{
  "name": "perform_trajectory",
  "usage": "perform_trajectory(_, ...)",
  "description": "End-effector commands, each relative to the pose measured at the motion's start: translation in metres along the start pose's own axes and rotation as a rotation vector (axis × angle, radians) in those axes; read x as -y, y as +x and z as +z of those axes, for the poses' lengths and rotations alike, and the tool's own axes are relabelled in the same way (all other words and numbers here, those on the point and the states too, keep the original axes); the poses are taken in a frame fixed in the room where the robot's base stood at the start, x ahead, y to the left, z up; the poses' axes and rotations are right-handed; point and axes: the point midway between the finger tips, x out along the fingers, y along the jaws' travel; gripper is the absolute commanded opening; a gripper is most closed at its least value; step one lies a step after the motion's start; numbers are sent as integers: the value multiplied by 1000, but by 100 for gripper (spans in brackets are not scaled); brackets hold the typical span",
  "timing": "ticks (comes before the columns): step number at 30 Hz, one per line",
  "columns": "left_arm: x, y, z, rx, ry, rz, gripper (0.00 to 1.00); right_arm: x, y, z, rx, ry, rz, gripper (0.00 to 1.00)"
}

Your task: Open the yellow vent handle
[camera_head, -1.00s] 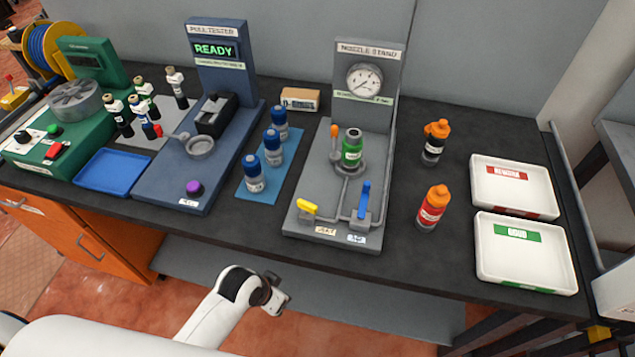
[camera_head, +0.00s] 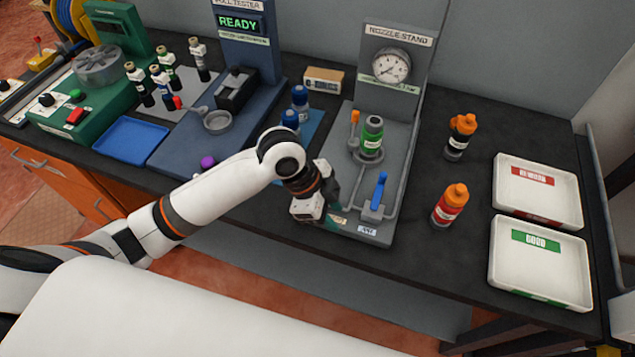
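The nozzle stand (camera_head: 397,85) is a grey panel with a round gauge (camera_head: 391,66) and a flat base. A green bottle (camera_head: 371,138) stands upright on it. A blue lever (camera_head: 379,190) stands up at the front right of the base, and an orange-tipped lever (camera_head: 354,120) is beside the bottle. My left gripper (camera_head: 330,192) is over the front left of the base, left of the blue lever. The yellow vent handle is hidden behind my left gripper and wrist, so contact cannot be seen. The gripper's fingers are mostly hidden. My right gripper is out of view.
Orange-capped bottles (camera_head: 450,206) stand right of the stand, beside the white rework tray (camera_head: 573,221) and good tray (camera_head: 582,299). Blue-capped bottles (camera_head: 300,100) stand on a blue mat to the left, partly behind my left arm. A pull tester (camera_head: 250,60) is farther left.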

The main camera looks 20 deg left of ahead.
Motion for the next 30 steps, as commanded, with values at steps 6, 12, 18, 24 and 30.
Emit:
perform_trajectory(6, -44, -52, -13, -64, 229, -106, 35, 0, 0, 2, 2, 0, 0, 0)
perform_trajectory(12, -72, -106, -27, -71, 321, -174, 35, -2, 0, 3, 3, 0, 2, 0)
perform_trajectory(18, -80, -128, -31, -56, 345, -197, 35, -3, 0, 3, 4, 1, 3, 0)
perform_trajectory(24, -76, -109, -32, -54, 345, -202, 35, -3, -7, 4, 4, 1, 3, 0)
perform_trajectory(30, -68, -70, -34, -53, 346, -202, 35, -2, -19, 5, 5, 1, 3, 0)
